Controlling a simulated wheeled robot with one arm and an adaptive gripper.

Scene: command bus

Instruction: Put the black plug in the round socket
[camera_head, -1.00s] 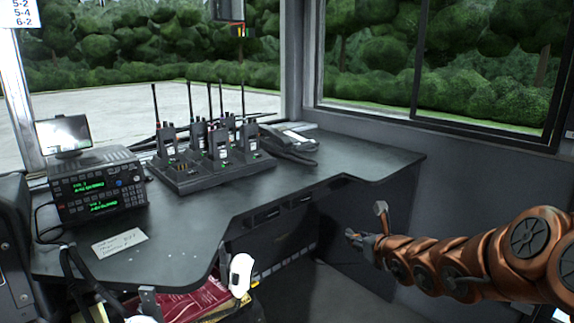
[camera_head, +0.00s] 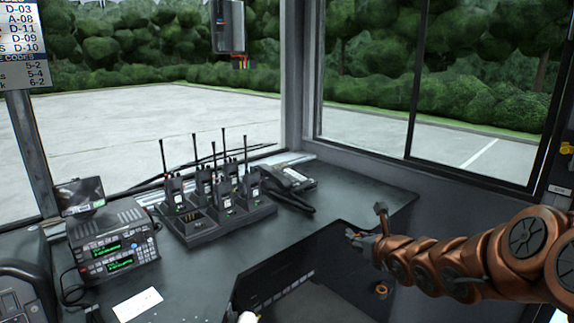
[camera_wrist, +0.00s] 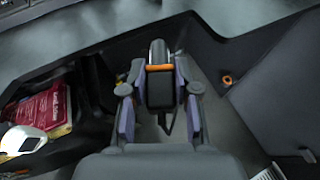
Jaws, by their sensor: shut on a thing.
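My gripper (camera_wrist: 158,112) is shut on the black plug (camera_wrist: 159,91), a dark block with an orange band, in the wrist view. The fingers press on its left and right sides. In the head view, my gripper (camera_head: 355,235) is above the floor by the desk's inner edge, and the plug is too small to make out there. I cannot identify the round socket for certain. A small orange ring (camera_head: 381,289) shows low under the desk's right part, also in the wrist view (camera_wrist: 227,80); I cannot tell whether it is a socket.
The dark desk (camera_head: 205,268) holds a radio unit (camera_head: 112,247), a charger tray with several handheld radios (camera_head: 215,225) and a desk phone (camera_head: 287,178). A grey box (camera_head: 229,27) with coloured wires hangs by the window. A red packet (camera_wrist: 45,105) lies left in the wrist view.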

